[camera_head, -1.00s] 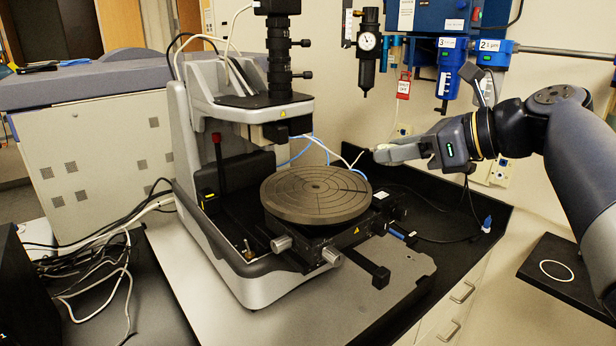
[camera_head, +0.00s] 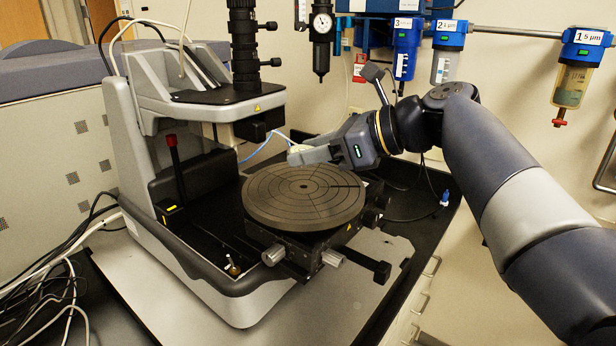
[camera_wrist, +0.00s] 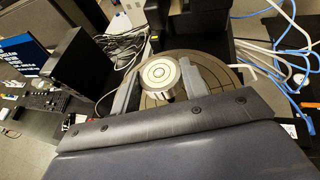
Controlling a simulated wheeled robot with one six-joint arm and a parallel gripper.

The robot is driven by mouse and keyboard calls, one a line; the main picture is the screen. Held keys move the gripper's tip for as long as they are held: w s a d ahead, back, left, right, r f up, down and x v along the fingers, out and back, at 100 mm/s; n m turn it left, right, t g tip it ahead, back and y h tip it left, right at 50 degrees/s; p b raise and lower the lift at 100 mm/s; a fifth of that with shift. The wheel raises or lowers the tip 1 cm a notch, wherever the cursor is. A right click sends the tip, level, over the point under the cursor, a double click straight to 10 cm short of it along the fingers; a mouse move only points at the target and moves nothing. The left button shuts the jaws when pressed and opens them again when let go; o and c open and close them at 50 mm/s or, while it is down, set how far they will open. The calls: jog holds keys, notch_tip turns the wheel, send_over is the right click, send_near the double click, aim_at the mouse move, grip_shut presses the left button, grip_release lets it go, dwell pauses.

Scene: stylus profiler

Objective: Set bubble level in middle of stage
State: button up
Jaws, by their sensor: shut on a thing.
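The stage (camera_head: 290,213) is a dark round disc with rings and cross lines, on the profiler's base. My gripper (camera_head: 297,154) is above the stage's back edge, coming in from the right. In the wrist view my gripper (camera_wrist: 160,80) is shut on the bubble level (camera_wrist: 158,72), a round pale disc with ring marks, between its two grey fingers. The stage (camera_wrist: 222,72) shows behind and below it. In the head view only a small pale bit of the level shows at the fingertips. The stage's top is bare.
The profiler's optics column (camera_head: 243,50) and head (camera_head: 212,108) stand behind and left of the stage. A knob (camera_head: 273,254) and a black bar (camera_head: 368,263) stick out in front. Blue filter units (camera_head: 407,45) hang on the wall. Loose cables (camera_head: 60,285) lie at left.

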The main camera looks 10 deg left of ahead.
aim_at(312, 188)
jog(key=shift+f, duration=2.1)
jog(key=shift+f, duration=0.1)
jog(key=shift+f, duration=0.15)
jog(key=o, duration=1.4)
jog(key=shift+c, duration=0.2)
jog(key=shift+r, duration=0.3)
jog(key=v, duration=1.2)
jog(key=shift+b, duration=0.35)
jog(key=shift+f, duration=0.1)
